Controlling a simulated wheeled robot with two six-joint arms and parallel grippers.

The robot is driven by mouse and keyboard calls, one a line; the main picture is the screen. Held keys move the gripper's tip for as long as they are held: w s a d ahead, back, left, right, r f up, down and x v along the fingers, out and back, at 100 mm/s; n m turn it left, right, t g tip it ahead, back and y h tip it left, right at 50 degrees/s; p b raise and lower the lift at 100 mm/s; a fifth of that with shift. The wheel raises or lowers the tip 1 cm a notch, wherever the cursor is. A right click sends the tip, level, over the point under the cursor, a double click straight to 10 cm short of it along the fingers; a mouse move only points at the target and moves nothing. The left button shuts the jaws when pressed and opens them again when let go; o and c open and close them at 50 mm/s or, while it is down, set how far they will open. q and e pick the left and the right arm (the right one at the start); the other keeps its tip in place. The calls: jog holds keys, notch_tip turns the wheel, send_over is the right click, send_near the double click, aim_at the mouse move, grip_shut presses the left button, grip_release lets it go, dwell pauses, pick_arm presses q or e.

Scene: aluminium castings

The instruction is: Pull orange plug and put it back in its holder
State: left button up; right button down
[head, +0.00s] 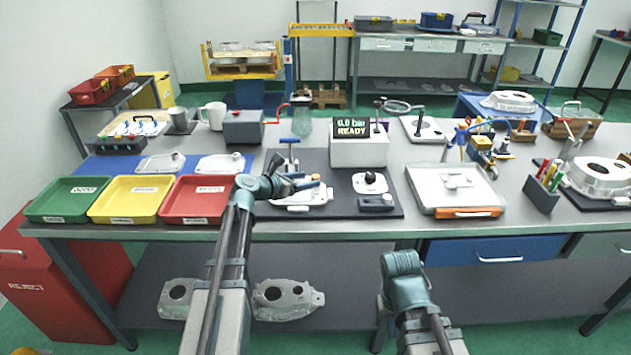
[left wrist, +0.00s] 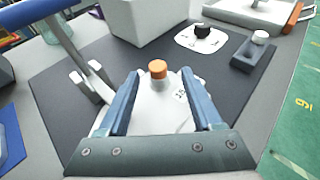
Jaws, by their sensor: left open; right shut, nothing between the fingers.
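The orange plug (left wrist: 158,69) stands upright on a pale metal casting (left wrist: 160,108) in the left wrist view. My left gripper (left wrist: 160,78) is open, its two blue fingers on either side of the plug with a gap at each side. In the head view the casting (head: 303,198) lies on the dark mat, and my left gripper (head: 288,186) reaches over it and partly hides it. A small dark block with a white-topped peg (left wrist: 255,50), possibly the holder, is at the mat's right; it also shows in the head view (head: 375,202). My right gripper (head: 402,264) is shut and empty, in front of the table.
A dark knob on a white dial (head: 370,182) and a white box with a display reading "0.0 bar READY" (head: 358,147) stand near the casting. A blue-handled clamp (head: 289,155) rises behind it. Green, yellow and red trays (head: 200,220) lie left; a grey case (head: 455,187) lies right.

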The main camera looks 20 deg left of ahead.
aim_at(313, 177)
pick_arm(q)
jog(key=x, duration=0.1)
jog(key=b+x, duration=0.1)
jog(key=x, duration=0.1)
jog(key=shift+w+a+f, duration=0.1)
jog(key=shift+w+f, duration=0.1)
jog(key=shift+w, duration=0.15)
jog(key=shift+s+r, duration=0.1)
grip_shut()
